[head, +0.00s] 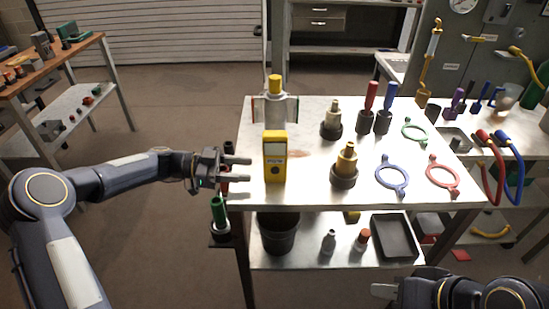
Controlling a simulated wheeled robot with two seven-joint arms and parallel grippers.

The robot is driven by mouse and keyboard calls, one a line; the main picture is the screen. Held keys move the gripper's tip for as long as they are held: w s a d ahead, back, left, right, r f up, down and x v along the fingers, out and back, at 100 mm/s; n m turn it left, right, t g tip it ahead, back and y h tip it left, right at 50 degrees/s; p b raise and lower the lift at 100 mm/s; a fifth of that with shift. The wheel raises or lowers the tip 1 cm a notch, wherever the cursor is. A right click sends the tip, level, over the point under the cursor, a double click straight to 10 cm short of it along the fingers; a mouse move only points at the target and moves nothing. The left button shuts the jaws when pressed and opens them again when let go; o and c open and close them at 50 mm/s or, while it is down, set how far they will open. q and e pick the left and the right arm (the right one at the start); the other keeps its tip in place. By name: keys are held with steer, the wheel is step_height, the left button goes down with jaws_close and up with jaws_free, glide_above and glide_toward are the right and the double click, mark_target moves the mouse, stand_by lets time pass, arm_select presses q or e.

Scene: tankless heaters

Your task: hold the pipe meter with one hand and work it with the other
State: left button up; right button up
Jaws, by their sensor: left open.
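The yellow pipe meter (274,168) stands upright at the left part of the steel table, its light screen on the upper front. My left gripper (245,169) is open, just left of the meter, fingers pointing right toward it; I cannot tell whether a fingertip touches it. My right gripper (383,291) is low at the bottom right, in front of the table and well away from the meter; its fingers are too small and edge-on to judge their opening.
The steel table (308,192) also holds brass fittings (346,162), a yellow-capped canister (274,88), red and blue handled tools (370,98) and coloured rings (392,177). A green-handled tool (218,212) sits at its left edge. A shelf below holds a black bucket (278,236) and tray (394,237).

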mark_target(270, 171)
arm_select(q)
steer(key=d+p, duration=0.1)
steer(key=d, duration=0.3)
steer(key=shift+s+d, duration=0.1)
steer(key=d+f+b, duration=0.1)
steer(key=d+b, duration=0.1)
steer(key=shift+f+b, duration=0.1)
steer(key=shift+b, duration=0.25)
steer(key=shift+d+b, duration=0.45)
steer(key=shift+d, duration=0.2)
steer(key=shift+d+r, duration=0.2)
steer(key=shift+d, duration=0.05)
steer(key=shift+c, duration=0.3)
steer(key=c, duration=0.7)
steer(key=shift+o, duration=0.2)
